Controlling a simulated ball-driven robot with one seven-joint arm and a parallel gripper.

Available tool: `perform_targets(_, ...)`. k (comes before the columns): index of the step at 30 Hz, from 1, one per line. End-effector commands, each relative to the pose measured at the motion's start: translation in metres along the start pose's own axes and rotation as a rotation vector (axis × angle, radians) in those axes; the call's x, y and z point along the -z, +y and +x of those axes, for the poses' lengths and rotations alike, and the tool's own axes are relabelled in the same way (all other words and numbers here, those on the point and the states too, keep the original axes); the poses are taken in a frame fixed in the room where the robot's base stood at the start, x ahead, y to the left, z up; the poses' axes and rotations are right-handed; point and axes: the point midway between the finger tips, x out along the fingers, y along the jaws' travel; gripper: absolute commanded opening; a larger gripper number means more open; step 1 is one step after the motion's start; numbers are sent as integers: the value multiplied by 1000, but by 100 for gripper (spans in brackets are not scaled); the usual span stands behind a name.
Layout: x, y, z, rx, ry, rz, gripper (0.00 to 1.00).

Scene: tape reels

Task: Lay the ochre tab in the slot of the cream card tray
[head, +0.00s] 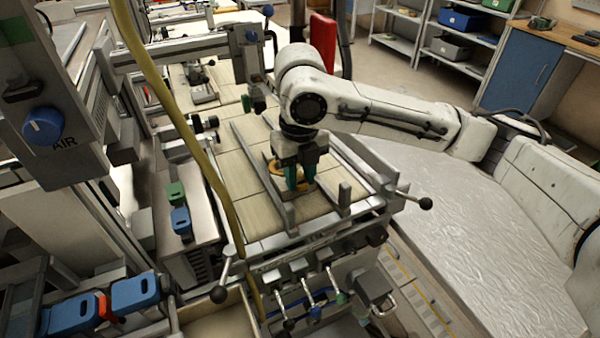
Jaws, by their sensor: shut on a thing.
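My gripper (299,184) points straight down with teal fingers over the beige tiled bed of the machine. It is shut on a small ochre piece, which I take to be the ochre tab (276,167); its ochre edge shows just left of the fingers, and the fingers hide much of it. Something dark lies low around the fingertips. I cannot tell whether the piece touches the surface below. I cannot make out the cream card tray or its slot apart from the beige tiles.
Metal rails (262,170) flank the bed on both sides. A yellow hose (190,130) hangs across the left. A black-knobbed lever (424,203) sticks out at right. Blue bins (135,292) stand at lower left. A wrapped silver surface (450,250) lies right, under my arm.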

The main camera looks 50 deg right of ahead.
Motion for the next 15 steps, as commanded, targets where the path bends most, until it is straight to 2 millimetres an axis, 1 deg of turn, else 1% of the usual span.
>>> perform_targets(6,0,0,7,0,0,0,2)
perform_targets(9,0,0,7,0,1,0,2)
perform_targets(10,0,0,7,0,1,0,31)
perform_targets(15,0,0,8,0,3,0,47)
